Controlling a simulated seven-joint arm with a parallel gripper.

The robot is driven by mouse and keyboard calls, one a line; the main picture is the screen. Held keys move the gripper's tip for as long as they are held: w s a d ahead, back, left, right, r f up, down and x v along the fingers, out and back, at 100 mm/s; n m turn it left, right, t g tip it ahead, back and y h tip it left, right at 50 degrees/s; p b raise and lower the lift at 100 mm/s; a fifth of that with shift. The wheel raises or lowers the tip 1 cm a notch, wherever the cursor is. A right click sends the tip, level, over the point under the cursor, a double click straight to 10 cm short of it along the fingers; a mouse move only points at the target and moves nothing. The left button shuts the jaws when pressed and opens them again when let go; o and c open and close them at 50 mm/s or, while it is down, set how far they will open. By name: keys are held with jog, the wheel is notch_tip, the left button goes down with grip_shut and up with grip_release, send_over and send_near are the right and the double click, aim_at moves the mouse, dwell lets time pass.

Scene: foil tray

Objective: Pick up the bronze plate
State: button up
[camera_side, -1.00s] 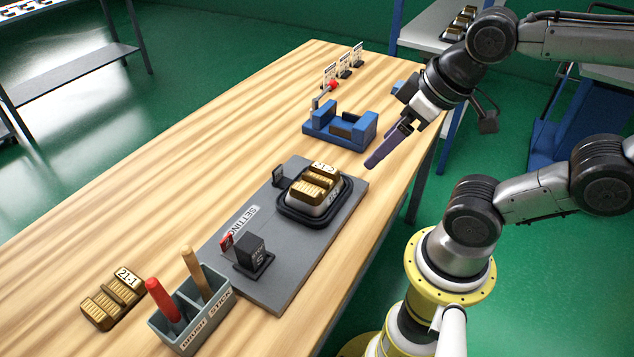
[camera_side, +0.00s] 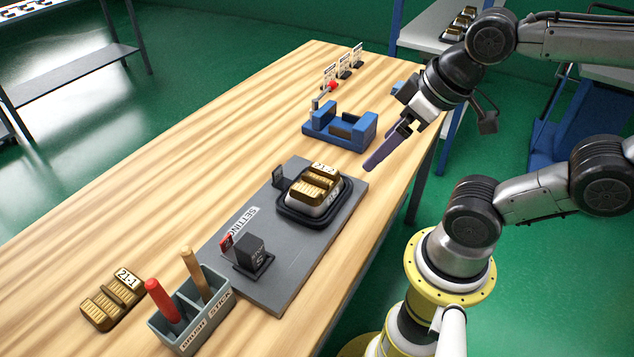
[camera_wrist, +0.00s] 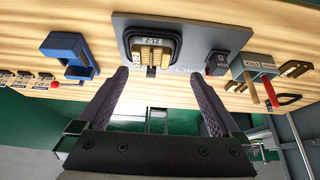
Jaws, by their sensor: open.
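A second bronze ribbed piece (camera_side: 318,187), label seemingly "21-2", sits on a pale foil-like block in a black tray (camera_side: 291,214). In the wrist view this piece (camera_wrist: 153,54) is beyond my fingertips. My gripper (camera_side: 377,158) is open and empty, above the table's right edge, apart from both pieces and far from the front-left plate.
A grey board (camera_side: 275,285) carries the black tray and a small black block (camera_side: 250,254). A grey caddy (camera_side: 190,340) with a red handle and a wooden stick stands beside the front-left plate. A blue holder (camera_side: 340,130) stands farther back.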

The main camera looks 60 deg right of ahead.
jog(key=w+r+n+g, duration=0.2)
jog(key=w+r+n, duration=0.2)
jog(key=n, duration=0.8)
jog(key=n+g, duration=0.3)
jog(key=n, duration=0.3)
send_over(315, 179)
notch_tip(315, 179, down, 5)
jog(key=shift+g, duration=0.3)
jog(key=f, duration=0.8)
jog(key=shift+s+f, duration=0.1)
jog(key=shift+s, duration=0.1)
jog(key=shift+w+f, duration=0.2)
jog(key=shift+f, duration=2.65)
jog(key=shift+c, duration=0.2)
